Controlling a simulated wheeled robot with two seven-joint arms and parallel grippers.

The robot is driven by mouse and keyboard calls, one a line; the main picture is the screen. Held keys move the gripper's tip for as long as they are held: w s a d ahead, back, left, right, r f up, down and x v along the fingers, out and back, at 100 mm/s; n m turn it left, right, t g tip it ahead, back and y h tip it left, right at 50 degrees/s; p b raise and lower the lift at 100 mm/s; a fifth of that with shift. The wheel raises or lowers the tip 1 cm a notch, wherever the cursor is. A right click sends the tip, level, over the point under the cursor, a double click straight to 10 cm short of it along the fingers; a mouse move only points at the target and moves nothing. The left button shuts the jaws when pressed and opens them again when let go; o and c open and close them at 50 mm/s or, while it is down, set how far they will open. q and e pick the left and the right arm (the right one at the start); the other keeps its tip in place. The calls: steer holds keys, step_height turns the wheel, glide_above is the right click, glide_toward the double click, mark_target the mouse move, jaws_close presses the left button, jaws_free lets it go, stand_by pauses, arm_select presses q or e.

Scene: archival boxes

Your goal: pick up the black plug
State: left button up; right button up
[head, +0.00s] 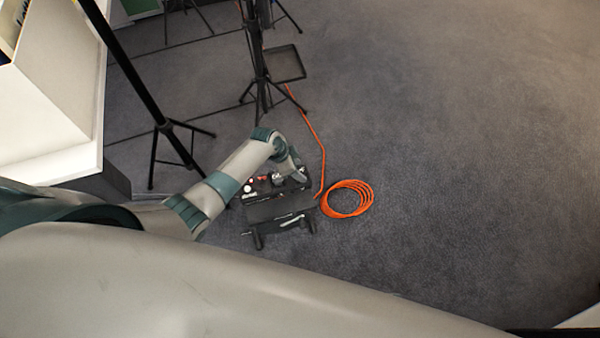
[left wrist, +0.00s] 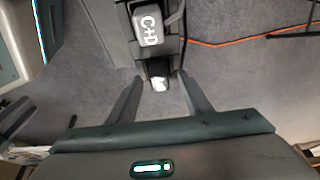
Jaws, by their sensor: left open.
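In the left wrist view, a small black piece with a pale end (left wrist: 158,69), which looks like the black plug, lies between the fingertips. I cannot make out the plug there. My right gripper is not in view.
An orange cable coil (head: 347,199) lies right of the case, its lead running up to a black stand (head: 262,80). Another black tripod stand (head: 163,125) and a white cabinet (head: 60,90) are at the left. The grey carpet at the right is clear.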

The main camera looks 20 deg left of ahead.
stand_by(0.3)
arm_select(q)
jaws_close()
steer(key=shift+r, duration=0.15)
